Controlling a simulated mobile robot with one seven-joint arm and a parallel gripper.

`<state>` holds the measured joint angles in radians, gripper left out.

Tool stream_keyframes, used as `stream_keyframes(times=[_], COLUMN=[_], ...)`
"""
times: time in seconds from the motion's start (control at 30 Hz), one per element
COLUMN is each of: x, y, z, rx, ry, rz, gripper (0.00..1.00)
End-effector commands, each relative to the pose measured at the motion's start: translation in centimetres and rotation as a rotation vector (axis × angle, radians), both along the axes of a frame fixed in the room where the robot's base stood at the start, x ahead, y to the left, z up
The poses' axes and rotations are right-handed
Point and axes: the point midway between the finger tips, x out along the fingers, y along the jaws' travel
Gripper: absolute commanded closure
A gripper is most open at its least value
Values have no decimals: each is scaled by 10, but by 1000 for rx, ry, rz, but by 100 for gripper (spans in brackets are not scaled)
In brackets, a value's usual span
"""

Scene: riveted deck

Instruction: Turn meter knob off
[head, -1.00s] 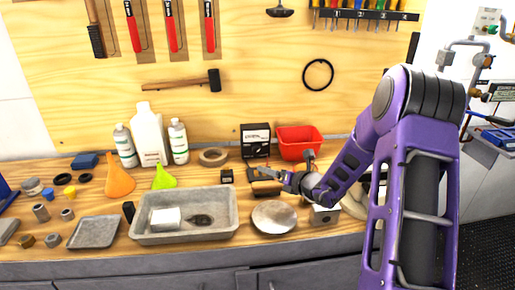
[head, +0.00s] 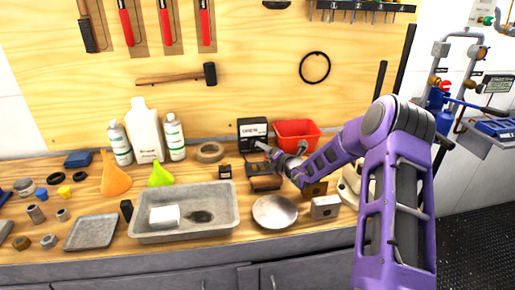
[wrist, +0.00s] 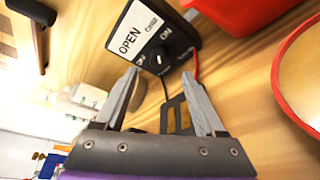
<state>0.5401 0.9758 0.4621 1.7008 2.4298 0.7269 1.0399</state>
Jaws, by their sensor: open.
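The meter (head: 252,132) is a black box with a white label reading OPEN, standing at the back of the workbench against the pegboard. In the wrist view the meter (wrist: 140,30) shows a round dark knob (wrist: 157,60) below its label, with ON printed beside it. My gripper (head: 266,150) is in front of the meter. In the wrist view my gripper (wrist: 165,88) has its two grey fingers apart, pointing at the knob, with nothing between them. The knob lies just beyond the fingertips, and I see no contact.
A red bin (head: 297,134) stands right of the meter, close to my arm. A tape roll (head: 210,152) lies to its left. A grey tray (head: 184,230), a round metal dish (head: 274,212) and a metal block (head: 325,207) are in front.

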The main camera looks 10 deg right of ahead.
Motion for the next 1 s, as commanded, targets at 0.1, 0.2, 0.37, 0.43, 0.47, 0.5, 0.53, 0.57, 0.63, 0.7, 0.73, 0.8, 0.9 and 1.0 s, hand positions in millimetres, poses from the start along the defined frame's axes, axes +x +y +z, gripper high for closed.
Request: stream_keyframes(times=[0.1, 0.2, 0.37, 0.43, 0.47, 0.5, 0.53, 0.57, 0.63, 0.7, 0.73, 0.8, 0.9, 1.0], x=[22, 37, 53, 56, 57, 58, 59, 60, 60, 60, 60, 60, 60, 60], y=[9, 14, 19, 20, 20, 20, 20, 20, 20, 20, 20, 21, 20, 20], z=[-6, -10, -13, -13, -14, -14, -14, -14, -14, -14, -14, -14, -14, -14], rx=[0, -1, -1, -1, -1, -1, -1, -1, -1, -2, -2, -2, -2, -2], ry=[0, -1, 0, 0, 0, 1, 0, 0, 0, 0, 0, 0, 0, 0], rz=[1, 2, 1, 1, 1, 1, 0, 0, 0, 0, 0, 0, 0, 0], gripper=[28, 28, 28, 28, 28, 28, 28, 28, 28, 28, 28, 30, 48, 66])
